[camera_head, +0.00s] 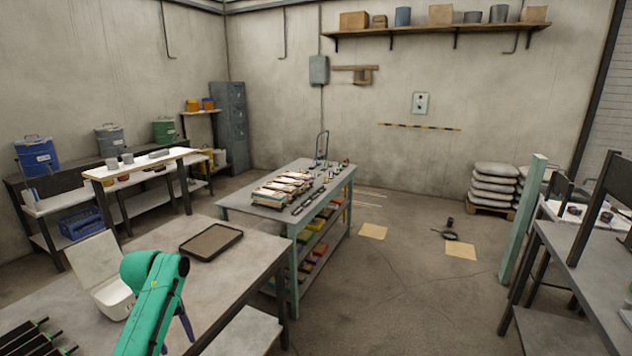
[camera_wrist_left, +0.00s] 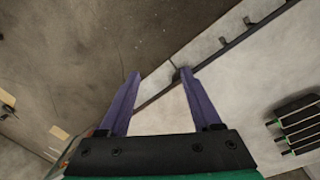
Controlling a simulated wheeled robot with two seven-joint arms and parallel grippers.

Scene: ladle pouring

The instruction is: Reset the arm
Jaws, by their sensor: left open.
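My left arm (camera_head: 152,295), teal green, rises from the bottom edge in the head view, over the near grey table. My left gripper (camera_head: 178,338) is partly hidden behind the arm, with a purple finger showing at its right. In the left wrist view the two purple fingers of the left gripper (camera_wrist_left: 158,75) stand well apart with nothing held between them. A table edge and the floor lie beyond them. My right arm and gripper are not in view.
The near table (camera_head: 240,270) holds an open white box (camera_head: 97,258), a dark shallow tray (camera_head: 211,241) and a dark rack (camera_head: 35,338), also in the wrist view (camera_wrist_left: 300,125). A cluttered workbench (camera_head: 240,205) stands beyond. The floor at centre right is mostly clear.

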